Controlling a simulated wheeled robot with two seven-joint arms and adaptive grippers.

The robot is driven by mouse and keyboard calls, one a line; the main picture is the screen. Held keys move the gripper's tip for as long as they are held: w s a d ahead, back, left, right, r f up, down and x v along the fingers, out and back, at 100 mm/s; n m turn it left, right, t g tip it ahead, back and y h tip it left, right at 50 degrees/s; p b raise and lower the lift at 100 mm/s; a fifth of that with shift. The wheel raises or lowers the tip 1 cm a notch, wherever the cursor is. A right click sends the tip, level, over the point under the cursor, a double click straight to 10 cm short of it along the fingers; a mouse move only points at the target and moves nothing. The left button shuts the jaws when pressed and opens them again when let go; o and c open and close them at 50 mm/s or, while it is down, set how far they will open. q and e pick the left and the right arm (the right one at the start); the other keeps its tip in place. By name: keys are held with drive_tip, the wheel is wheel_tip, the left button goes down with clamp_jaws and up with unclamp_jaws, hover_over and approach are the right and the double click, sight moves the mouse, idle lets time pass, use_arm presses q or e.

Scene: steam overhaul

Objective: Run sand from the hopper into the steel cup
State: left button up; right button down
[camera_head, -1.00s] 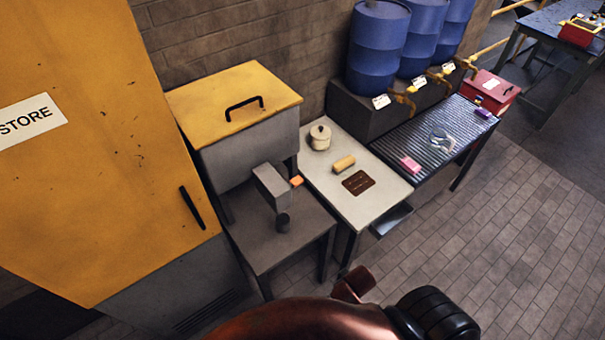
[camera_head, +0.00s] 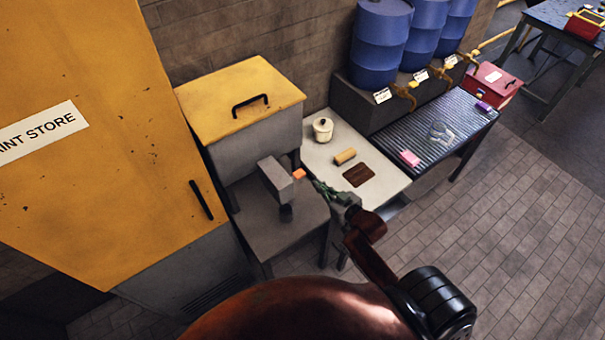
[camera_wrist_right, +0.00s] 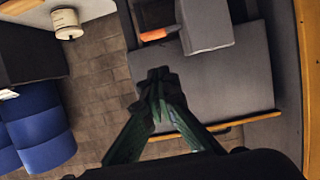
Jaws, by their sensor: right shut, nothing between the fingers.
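The hopper is a grey bin (camera_head: 255,145) with a yellow lid (camera_head: 225,98). Its grey spout box (camera_head: 275,180) carries a small orange tab (camera_head: 299,174) on its right side. In the right wrist view the shut fingertips (camera_wrist_right: 158,74) point toward the orange tab (camera_wrist_right: 153,35), beside the spout box (camera_wrist_right: 205,25). No sand shows. My left gripper is out of view.
A pale table (camera_head: 392,187) right of the stand holds a lidded pot (camera_head: 322,130), a tan block (camera_head: 345,156) and a brown mat (camera_head: 358,175). A ribbed bench (camera_head: 420,130) and blue drums (camera_head: 382,45) lie beyond. A yellow cabinet (camera_head: 85,190) stands left. Floor at right is clear.

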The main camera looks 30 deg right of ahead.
drive_tip(key=shift+w+d+r+t, duration=0.15)
drive_tip(key=shift+w+r+t, duration=0.3)
drive_tip(key=shift+r, duration=0.25)
drive_tip(key=shift+w, duration=0.15)
drive_tip(key=p, duration=0.2)
hover_over(296, 176)
drive_tip(key=s+d, duration=0.2)
wheel_tip(296, 176, down, 2)
drive_tip(key=shift+w+f, duration=0.15)
drive_tip(key=shift+f, duration=2.15)
drive_tip(key=shift+a, duration=0.15)
